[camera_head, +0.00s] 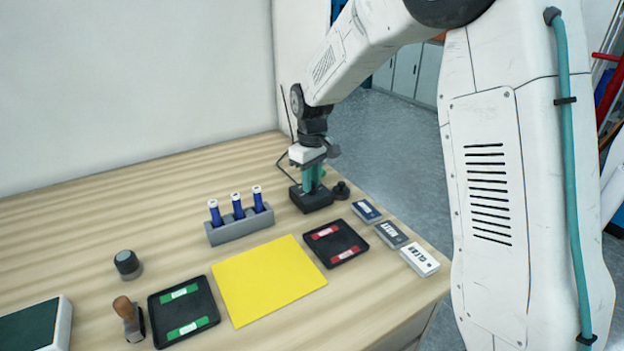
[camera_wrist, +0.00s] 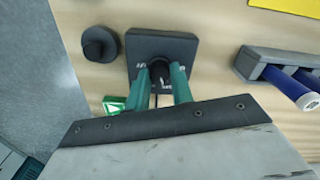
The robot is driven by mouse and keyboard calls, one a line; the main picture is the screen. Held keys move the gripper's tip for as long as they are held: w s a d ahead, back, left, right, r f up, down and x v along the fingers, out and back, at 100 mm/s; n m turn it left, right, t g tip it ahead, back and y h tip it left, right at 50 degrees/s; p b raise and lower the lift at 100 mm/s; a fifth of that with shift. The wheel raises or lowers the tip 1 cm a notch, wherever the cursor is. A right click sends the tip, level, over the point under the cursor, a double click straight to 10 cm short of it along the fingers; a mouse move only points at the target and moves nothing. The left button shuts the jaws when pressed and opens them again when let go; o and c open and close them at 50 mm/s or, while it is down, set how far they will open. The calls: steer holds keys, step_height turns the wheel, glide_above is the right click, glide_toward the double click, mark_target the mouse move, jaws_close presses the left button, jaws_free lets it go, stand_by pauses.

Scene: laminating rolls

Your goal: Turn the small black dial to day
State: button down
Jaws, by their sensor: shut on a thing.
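The small black dial (camera_wrist: 160,72) sits on a dark square base (camera_wrist: 180,48) in the wrist view. The base also shows in the head view (camera_head: 311,200), near the back right of the table. My gripper (camera_head: 311,184) points down over the base, and its teal fingers (camera_wrist: 162,85) are shut on the dial from both sides. Small white markings show on the base beside the dial, too small and partly covered to read. Which marking the dial points to cannot be told.
A round black knob (camera_head: 341,190) stands just right of the base. A grey rack (camera_head: 240,229) with blue tubes is to the left. Black trays (camera_head: 335,243), a yellow sheet (camera_head: 267,278) and labelled blocks (camera_head: 391,234) lie in front. A stamp (camera_head: 129,318) is front left.

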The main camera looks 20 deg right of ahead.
steer(key=shift+r, duration=0.1)
steer(key=c, duration=1.2)
jaws_free()
steer(key=shift+c, duration=0.2)
step_height(320, 180, up, 8)
steer(key=shift+f, duration=0.1)
